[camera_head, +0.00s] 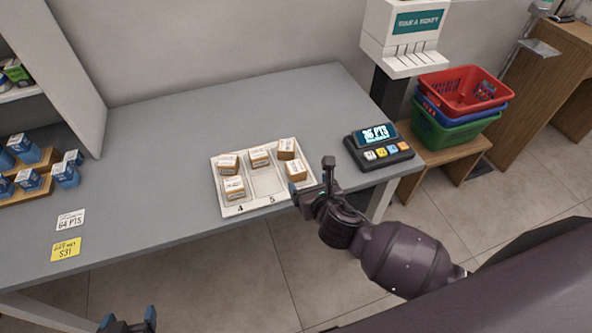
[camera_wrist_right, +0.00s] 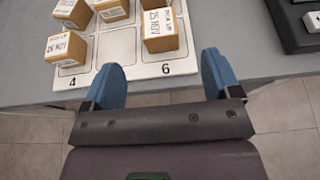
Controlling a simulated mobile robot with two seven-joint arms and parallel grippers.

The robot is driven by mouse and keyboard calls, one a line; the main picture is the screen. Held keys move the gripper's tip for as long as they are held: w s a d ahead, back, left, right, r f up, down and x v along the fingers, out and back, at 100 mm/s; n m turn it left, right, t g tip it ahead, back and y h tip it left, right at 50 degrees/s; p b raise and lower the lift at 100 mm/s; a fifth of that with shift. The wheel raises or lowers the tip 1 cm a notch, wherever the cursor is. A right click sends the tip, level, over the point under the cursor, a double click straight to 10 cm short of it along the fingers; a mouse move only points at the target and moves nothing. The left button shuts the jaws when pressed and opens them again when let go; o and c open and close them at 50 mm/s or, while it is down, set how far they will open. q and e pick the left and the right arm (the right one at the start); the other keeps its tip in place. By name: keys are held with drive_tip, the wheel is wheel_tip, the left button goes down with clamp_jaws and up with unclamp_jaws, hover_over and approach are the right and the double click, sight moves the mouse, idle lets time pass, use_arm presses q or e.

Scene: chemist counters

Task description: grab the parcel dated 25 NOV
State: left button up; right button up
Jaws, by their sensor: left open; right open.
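A white tray (camera_head: 263,203) on the grey counter holds several small brown parcels with white labels. In the right wrist view, the parcel in compartment 6 (camera_wrist_right: 163,32) has a label that seems to read 25 NOV; it also shows in the head view (camera_head: 297,170). The parcel in compartment 4 (camera_wrist_right: 66,47) has a similar label that seems to read 26 NOV, its last digit unsure. Labels on the back-row parcels are too small to read. My right gripper (camera_head: 311,177) is open and empty at the tray's front right, just short of the compartment 6 parcel. My left gripper (camera_head: 128,319) is open at the bottom edge.
A dark keypad terminal (camera_head: 378,147) stands right of the tray, near my right gripper. A ticket dispenser (camera_head: 405,35) and stacked baskets (camera_head: 462,90) are beyond. Blue boxes (camera_head: 66,174) stand at the left.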

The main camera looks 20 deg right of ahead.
sight(296, 168)
drive_tip(key=x, duration=0.5)
drive_tip(key=shift+w+b, duration=0.1)
drive_tip(key=shift+b, duration=0.25)
drive_tip(key=shift+b+x, duration=0.4)
drive_tip(key=shift+x, duration=2.35)
drive_tip(key=shift+a+f, duration=0.1)
drive_tip(key=shift+a, duration=0.05)
drive_tip(key=c, duration=1)
